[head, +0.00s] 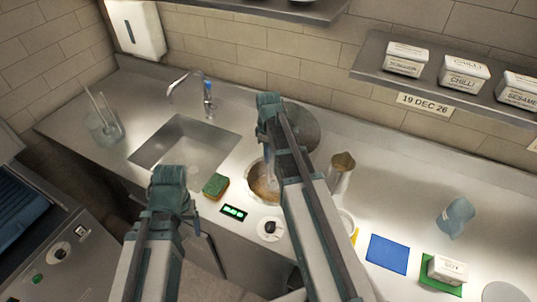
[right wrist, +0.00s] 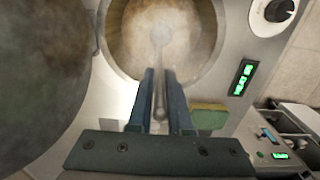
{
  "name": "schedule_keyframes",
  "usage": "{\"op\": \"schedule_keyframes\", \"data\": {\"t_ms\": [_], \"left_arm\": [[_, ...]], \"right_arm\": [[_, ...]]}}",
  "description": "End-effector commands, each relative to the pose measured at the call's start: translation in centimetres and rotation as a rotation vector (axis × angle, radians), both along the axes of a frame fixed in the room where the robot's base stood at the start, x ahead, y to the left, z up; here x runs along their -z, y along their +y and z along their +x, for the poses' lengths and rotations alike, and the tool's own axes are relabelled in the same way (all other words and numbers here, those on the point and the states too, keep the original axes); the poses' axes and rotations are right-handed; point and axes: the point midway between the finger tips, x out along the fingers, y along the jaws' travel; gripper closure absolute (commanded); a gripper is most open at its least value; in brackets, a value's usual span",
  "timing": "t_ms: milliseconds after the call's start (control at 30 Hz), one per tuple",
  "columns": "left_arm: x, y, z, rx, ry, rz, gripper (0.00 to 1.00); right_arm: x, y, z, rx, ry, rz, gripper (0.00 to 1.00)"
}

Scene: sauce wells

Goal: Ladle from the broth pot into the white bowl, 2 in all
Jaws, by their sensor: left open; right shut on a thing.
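The broth pot (head: 258,190) is sunk in the counter, with cloudy tan broth in it. It also shows at the top of the right wrist view (right wrist: 118,50). My right gripper (right wrist: 160,78) is shut on the handle of a ladle (right wrist: 159,100), whose head looks dipped in the broth. In the head view my right arm hides most of this grip. A white rounded rim, perhaps the white bowl (head: 347,222), shows just right of my right arm, which partly hides it. My left gripper (head: 168,188) is open and empty, in front of the sink.
A green-and-brown sponge (head: 215,185) and a lit display (head: 233,212) are left of the pot. A dark round lid (head: 303,125) is behind it, a metal jug (head: 341,168) to its right. Further right are a blue mat (head: 388,254), a soy box (head: 447,269) and a bluish cup (head: 455,217).

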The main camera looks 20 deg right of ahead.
Motion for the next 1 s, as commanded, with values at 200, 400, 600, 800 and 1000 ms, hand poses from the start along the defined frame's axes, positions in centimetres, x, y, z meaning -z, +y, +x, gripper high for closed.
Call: {"op": "schedule_keyframes", "data": {"t_ms": [200,400,600,800,1000], "left_arm": [[2.1,0.0,0.0,-0.001,0.000,0.000,0.24],[3.6,0.0,0.0,-0.002,0.000,0.000,0.24],[5.1,0.0,0.0,-0.002,0.000,0.000,0.24],[6.7,0.0,0.0,-0.003,0.000,0.000,0.24],[7.8,0.0,0.0,-0.003,0.000,0.000,0.24]], "right_arm": [[2.1,0.0,0.0,0.000,0.000,0.000,1.00],[3.6,0.0,0.0,0.000,0.000,0.000,1.00],[5.1,0.0,0.0,0.000,0.000,0.000,1.00],[6.7,0.0,0.0,0.000,0.000,0.000,1.00],[7.8,0.0,0.0,0.000,0.000,0.000,1.00]]}}
